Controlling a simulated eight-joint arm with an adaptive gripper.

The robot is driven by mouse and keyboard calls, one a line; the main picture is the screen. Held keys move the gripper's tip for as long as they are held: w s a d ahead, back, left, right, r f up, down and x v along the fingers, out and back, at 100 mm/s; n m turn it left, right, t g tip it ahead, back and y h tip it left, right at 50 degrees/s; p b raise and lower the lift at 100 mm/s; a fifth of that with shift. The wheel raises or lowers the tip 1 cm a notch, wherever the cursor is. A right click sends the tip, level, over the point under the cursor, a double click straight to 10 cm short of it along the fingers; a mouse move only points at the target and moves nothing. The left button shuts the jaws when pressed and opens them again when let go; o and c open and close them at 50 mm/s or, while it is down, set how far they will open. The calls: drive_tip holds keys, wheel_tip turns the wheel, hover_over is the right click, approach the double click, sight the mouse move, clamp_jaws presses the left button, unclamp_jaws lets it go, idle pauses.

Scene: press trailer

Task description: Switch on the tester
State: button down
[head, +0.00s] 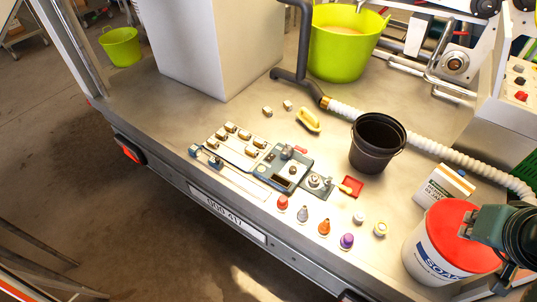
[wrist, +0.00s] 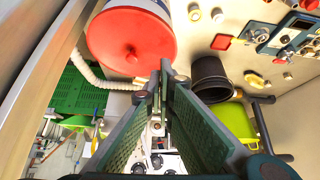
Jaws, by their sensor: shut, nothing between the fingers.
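A dark grey-blue device with a metal plate, knobs and a small red part (head: 284,172), which looks like the tester, lies flat on the metal bed near its front edge in the head view. It shows at the upper right in the wrist view (wrist: 291,34). Its switch is too small to make out, so I cannot tell its state. My gripper (wrist: 164,72) is shut and empty in the wrist view, well apart from the device and close to a red-lidded white bucket (head: 438,243). In the head view, part of my arm's end shows at the lower right edge.
Left of the device is a light tray (head: 232,147) of small blocks. In front stand several small coloured knobs (head: 324,228). A black bucket (head: 376,142), a white ribbed hose (head: 440,146) and a white carton (head: 443,187) stand to its right. A lime tub (head: 342,45) is behind.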

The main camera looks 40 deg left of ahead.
drive_tip(key=w+a+r+n+g+y, duration=0.1)
drive_tip(key=w+a+r+n, duration=0.1)
drive_tip(key=w+a, duration=0.35)
drive_tip(key=w+a+r+n+g, duration=0.1)
drive_tip(key=w+a+n, duration=0.2)
drive_tip(key=w+a, duration=0.3)
drive_tip(key=n+g+h+p, duration=0.1)
drive_tip(key=n+g+p, duration=0.35)
drive_tip(key=n, duration=0.75)
hover_over(270, 157)
drive_tip(key=b, duration=0.2)
wheel_tip(270, 157, down, 20)
drive_tip(key=g, duration=0.1)
drive_tip(key=shift+w+g, duration=0.15)
drive_tip(key=shift+g, duration=0.2)
drive_tip(key=shift+f, duration=0.15)
drive_tip(key=f+b, duration=0.1)
drive_tip(key=f, duration=0.3)
drive_tip(key=s+f+b, duration=0.1)
drive_tip(key=f, duration=0.4)
drive_tip(key=f+b, duration=0.1)
drive_tip(key=f, duration=0.3)
drive_tip(key=shift+s+f, duration=0.3)
drive_tip(key=shift+s, duration=0.05)
